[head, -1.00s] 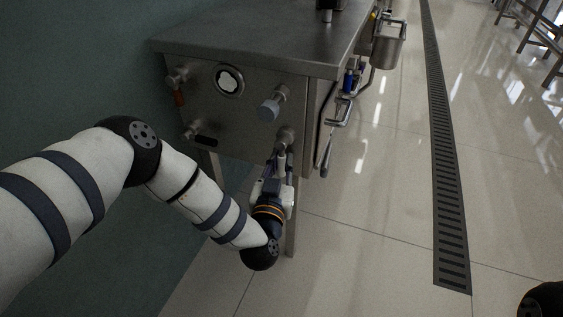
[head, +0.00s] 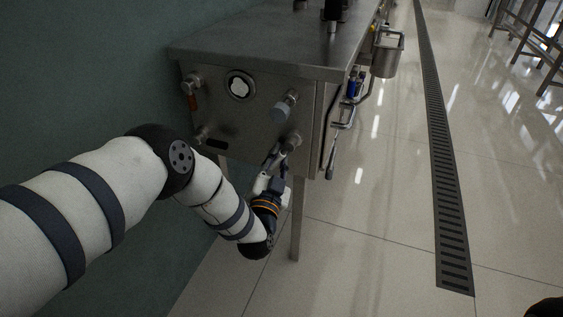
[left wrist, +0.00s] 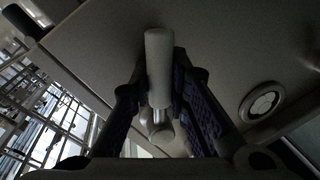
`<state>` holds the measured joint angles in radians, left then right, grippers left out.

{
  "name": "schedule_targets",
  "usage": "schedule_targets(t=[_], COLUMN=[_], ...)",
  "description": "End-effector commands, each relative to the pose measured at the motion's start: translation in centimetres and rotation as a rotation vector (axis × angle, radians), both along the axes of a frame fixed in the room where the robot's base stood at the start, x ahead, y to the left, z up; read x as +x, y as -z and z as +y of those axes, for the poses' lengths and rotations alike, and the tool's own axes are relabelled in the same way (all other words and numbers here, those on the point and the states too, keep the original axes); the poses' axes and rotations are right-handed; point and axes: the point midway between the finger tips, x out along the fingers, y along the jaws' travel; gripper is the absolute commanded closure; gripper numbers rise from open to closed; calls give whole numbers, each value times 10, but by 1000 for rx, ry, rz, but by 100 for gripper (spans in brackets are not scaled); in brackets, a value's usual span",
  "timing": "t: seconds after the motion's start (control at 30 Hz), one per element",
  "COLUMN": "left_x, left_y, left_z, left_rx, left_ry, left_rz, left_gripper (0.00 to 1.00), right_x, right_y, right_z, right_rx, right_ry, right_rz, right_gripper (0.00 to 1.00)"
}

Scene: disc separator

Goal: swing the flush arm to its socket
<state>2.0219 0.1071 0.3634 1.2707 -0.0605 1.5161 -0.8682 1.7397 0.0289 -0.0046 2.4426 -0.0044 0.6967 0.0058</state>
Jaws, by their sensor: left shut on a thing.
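My left gripper (head: 272,158) is at the lower right of the steel cabinet's end panel, beside the lower right pipe fitting (head: 291,143). In the left wrist view its dark fingers (left wrist: 165,95) stand on both sides of a pale rounded bar, which I take for the flush arm (left wrist: 158,65). The gripper is shut on it. In the head view the fingers and wrist mostly hide the bar. An upper right stub with a pale end (head: 284,106) sticks out above. A small stub (head: 202,134) sits at lower left. I cannot tell which fitting is the socket.
The end panel (head: 250,125) has a round gauge (head: 240,85) and a red-marked valve (head: 191,90) at left. A cabinet leg (head: 297,220) stands right of my gripper. A green wall (head: 80,70) is close on the left.

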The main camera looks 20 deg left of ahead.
Motion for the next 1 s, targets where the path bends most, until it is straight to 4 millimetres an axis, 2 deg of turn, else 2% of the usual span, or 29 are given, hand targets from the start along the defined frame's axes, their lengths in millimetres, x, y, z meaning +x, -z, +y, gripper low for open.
schedule_targets(t=[0.5,1.0], left_x=[0,0], left_y=[-18,-28], left_z=[19,26], left_rx=[457,677], left_ry=[-1,-2], left_rz=[-12,-18], left_gripper=[100,100], right_x=[6,8], right_y=[-15,-21], right_z=[0,0], right_rx=[0,0], right_ry=[0,0], right_rz=[-21,-28], right_gripper=[60,60])
